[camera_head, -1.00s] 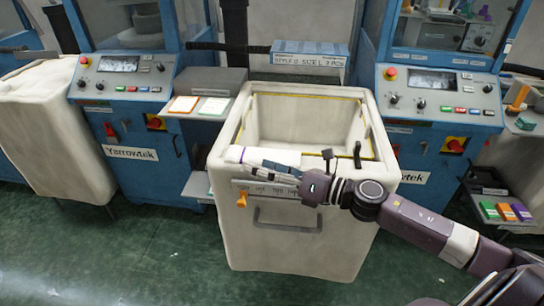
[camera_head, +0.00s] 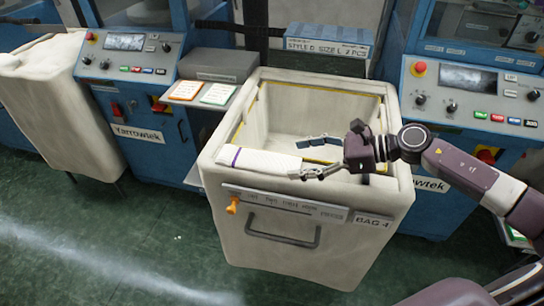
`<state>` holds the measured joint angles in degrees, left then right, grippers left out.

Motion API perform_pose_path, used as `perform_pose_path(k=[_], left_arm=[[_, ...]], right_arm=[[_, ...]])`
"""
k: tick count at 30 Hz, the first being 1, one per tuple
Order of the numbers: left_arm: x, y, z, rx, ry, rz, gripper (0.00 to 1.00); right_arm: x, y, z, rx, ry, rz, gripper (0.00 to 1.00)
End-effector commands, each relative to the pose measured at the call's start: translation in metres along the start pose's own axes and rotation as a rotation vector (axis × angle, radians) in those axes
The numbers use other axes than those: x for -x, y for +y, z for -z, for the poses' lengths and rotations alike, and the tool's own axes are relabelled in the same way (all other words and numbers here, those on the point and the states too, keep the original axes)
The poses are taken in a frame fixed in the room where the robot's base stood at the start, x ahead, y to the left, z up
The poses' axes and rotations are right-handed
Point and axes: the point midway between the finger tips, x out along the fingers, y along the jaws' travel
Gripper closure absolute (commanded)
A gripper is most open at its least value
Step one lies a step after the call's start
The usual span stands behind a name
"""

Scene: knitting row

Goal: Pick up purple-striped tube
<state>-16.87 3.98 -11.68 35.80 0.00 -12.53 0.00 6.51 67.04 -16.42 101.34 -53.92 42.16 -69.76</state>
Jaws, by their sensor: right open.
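A white tube (camera_head: 262,163) with a purple stripe near its left end lies along the front rim of the large cream bin (camera_head: 270,265). My right gripper (camera_head: 297,160) reaches in from the right and is open. One finger is at the front side of the tube's right end, and the other is farther back over the bin's opening. I cannot tell whether a finger touches the tube. My left gripper is not in view.
The bin has an orange clip (camera_head: 232,205) and a front handle (camera_head: 283,230). Blue knitting machines stand behind on both sides. Orange and green cards (camera_head: 187,90) lie left of the bin, and a blue label box (camera_head: 329,39) is behind it. The bin's inside looks empty.

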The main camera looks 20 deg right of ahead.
Motion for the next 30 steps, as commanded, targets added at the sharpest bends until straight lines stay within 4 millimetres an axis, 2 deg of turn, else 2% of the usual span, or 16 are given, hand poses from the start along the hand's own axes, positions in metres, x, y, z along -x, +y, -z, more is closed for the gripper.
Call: perform_pose_path(k=[3, 8, 13, 18, 26, 30], left_arm=[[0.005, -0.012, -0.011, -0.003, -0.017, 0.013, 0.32], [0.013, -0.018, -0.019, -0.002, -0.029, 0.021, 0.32], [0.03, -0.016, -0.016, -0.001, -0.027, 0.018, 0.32], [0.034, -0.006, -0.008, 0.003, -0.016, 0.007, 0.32], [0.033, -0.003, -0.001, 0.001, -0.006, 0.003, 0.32], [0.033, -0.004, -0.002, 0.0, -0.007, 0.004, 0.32]], right_arm=[[-0.009, 0.0, -0.003, 0.002, -0.003, 0.0, 0.29], [-0.019, 0.0, -0.006, 0.0, -0.004, 0.0, 0.29], [-0.042, 0.0, -0.009, -0.001, -0.004, -0.001, 0.29], [-0.06, 0.0, -0.005, 0.0, -0.003, 0.0, 0.29], [-0.063, 0.0, -0.002, 0.001, -0.001, 0.001, 0.29], [-0.063, 0.0, -0.002, 0.001, -0.001, 0.001, 0.42]])
